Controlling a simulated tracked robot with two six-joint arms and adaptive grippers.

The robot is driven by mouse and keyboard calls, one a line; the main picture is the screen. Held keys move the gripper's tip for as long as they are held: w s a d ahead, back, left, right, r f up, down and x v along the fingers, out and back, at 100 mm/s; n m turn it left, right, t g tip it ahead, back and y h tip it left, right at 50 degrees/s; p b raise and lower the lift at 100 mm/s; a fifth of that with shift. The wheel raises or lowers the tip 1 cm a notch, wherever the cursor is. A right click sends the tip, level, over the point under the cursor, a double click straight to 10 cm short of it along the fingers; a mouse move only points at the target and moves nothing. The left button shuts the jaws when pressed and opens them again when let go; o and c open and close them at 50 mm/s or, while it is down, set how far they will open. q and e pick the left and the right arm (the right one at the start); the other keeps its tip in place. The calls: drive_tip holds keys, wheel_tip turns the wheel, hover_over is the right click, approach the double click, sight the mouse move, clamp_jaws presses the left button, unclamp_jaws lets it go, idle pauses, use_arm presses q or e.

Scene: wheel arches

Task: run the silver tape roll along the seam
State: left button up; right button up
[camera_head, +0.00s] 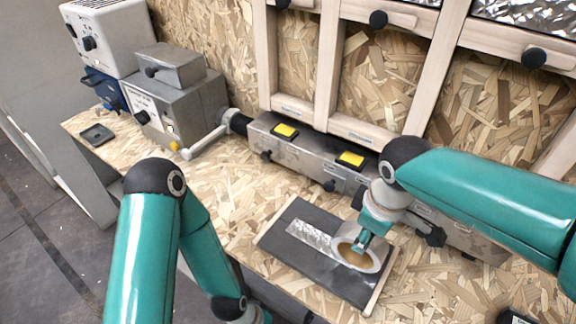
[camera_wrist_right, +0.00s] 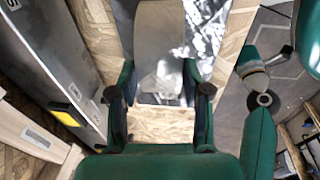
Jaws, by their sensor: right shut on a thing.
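The silver tape roll (camera_head: 376,262) is a pale ring with a tan core, at the right end of a dark flat panel (camera_head: 350,291) on the bench. My right gripper (camera_head: 360,246) is shut on the roll from above. A crinkled silver strip (camera_head: 312,236) lies along the panel, to the left of the roll. In the right wrist view, my right gripper's fingers (camera_wrist_right: 160,98) flank part of the roll, and shiny silver (camera_wrist_right: 203,28) shows beyond. My left gripper is at the bottom edge of the head view, mostly cut off; its fingertips are hidden.
A metal rail (camera_head: 312,160) with yellow pads and dark knobs runs behind the panel, below wooden frames (camera_head: 331,60). A grey machine (camera_head: 180,105) with a handle stands at the back left. A small black tray (camera_head: 97,134) lies near the left edge. Bare chipboard lies left of the panel.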

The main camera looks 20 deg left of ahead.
sight(380, 246)
drive_tip(key=shift+s+d, duration=0.25)
drive_tip(key=shift+d, duration=0.55)
drive_tip(key=shift+s+d, duration=0.2)
drive_tip(key=shift+d, duration=0.55)
drive_tip(key=shift+d+r, duration=0.1)
drive_tip(key=shift+r, duration=0.05)
drive_tip(key=shift+r+p, duration=0.35)
drive_tip(key=shift+p, duration=0.1)
drive_tip(key=shift+r, duration=0.6)
wheel_tip(380, 246, up, 6)
drive_tip(key=p, duration=0.5)
drive_tip(key=shift+f, duration=0.1)
